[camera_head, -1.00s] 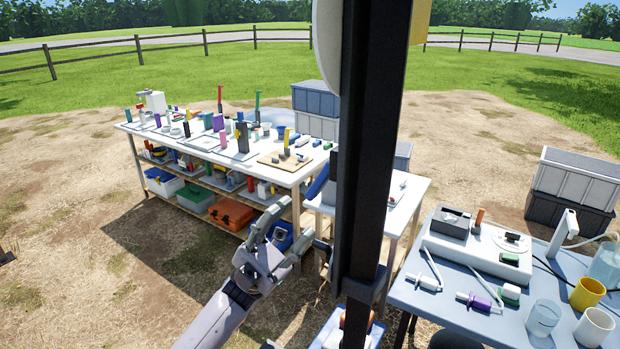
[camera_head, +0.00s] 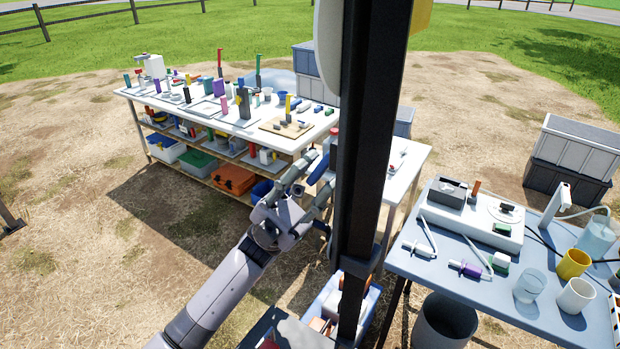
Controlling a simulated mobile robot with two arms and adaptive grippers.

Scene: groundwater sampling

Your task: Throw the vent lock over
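My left gripper (camera_head: 314,178) is in the middle of the view, in front of the right end of the long white workbench (camera_head: 287,143). Its two fingers are apart and nothing shows between them. It is close to the dark upright post, which hides part of what lies behind. I cannot pick out the vent lock with certainty. A white flat device (camera_head: 470,228) with a dark box, an orange-brown upright piece and a round dial part lies on the right table, away from the gripper. My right gripper is not in view.
The dark post (camera_head: 366,150) cuts the view in two. The blue-grey right table (camera_head: 450,292) holds a yellow mug (camera_head: 573,264), a white cup (camera_head: 576,295) and syringe-like tools. A grey bin (camera_head: 443,322) stands below. Bare ground lies left of my arm.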

